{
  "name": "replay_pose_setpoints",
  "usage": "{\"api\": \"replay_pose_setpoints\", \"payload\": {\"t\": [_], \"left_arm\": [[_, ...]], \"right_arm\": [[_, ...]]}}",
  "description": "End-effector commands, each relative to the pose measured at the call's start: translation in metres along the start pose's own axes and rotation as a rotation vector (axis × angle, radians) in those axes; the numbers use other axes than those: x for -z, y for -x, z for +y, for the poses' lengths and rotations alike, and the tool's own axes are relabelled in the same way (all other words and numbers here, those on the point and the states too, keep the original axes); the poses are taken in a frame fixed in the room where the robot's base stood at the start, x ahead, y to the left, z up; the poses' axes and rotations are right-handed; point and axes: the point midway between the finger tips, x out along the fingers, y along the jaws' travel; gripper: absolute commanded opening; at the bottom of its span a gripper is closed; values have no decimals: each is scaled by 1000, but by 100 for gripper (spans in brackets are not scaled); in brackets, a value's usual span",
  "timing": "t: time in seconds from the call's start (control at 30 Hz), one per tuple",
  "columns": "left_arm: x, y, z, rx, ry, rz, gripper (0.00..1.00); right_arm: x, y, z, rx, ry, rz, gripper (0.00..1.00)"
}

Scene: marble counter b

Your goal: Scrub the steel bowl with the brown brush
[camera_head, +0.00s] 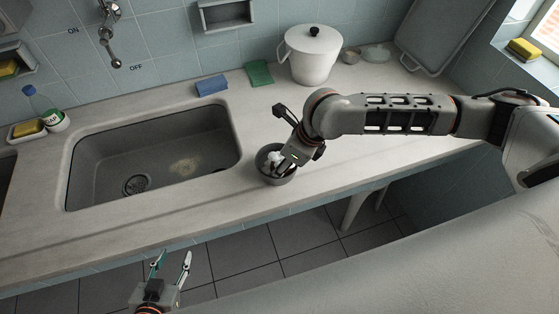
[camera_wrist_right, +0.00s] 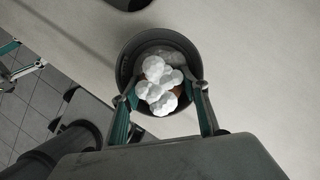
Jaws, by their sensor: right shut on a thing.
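The steel bowl (camera_head: 275,181) stands on the counter right of the sink. In the right wrist view the bowl (camera_wrist_right: 127,62) is seen from above with clumps of white foam (camera_wrist_right: 158,84) inside. Brown patches, apparently of the brown brush (camera_wrist_right: 178,91), show between the foam clumps; the rest of it is hidden. My right gripper (camera_head: 279,158) reaches down at the bowl and is shut on what looks like the brush, its fingers (camera_wrist_right: 164,100) on either side of the foam. My left gripper (camera_head: 172,260) is open and empty, low in front of the counter.
The sink (camera_head: 150,160) lies left of the bowl. A blue sponge (camera_head: 211,85), a green cloth (camera_head: 258,74) and a white lidded pot (camera_head: 313,57) stand behind. A soap bottle (camera_head: 40,108) is at the far left. The counter right of the bowl is clear beneath my arm.

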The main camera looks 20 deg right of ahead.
Motion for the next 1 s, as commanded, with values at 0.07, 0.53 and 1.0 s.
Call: {"api": "replay_pose_setpoints", "payload": {"t": [0.07,0.53,1.0], "left_arm": [[0,0,0,0,0,0,40],[0,0,0,0,0,-1,40],[0,0,0,0,0,-1,40]], "right_arm": [[2,-1,0,-1,-1,4,24],[-13,29,-1,1,0,-1,24],[-24,56,0,0,0,0,24]]}}
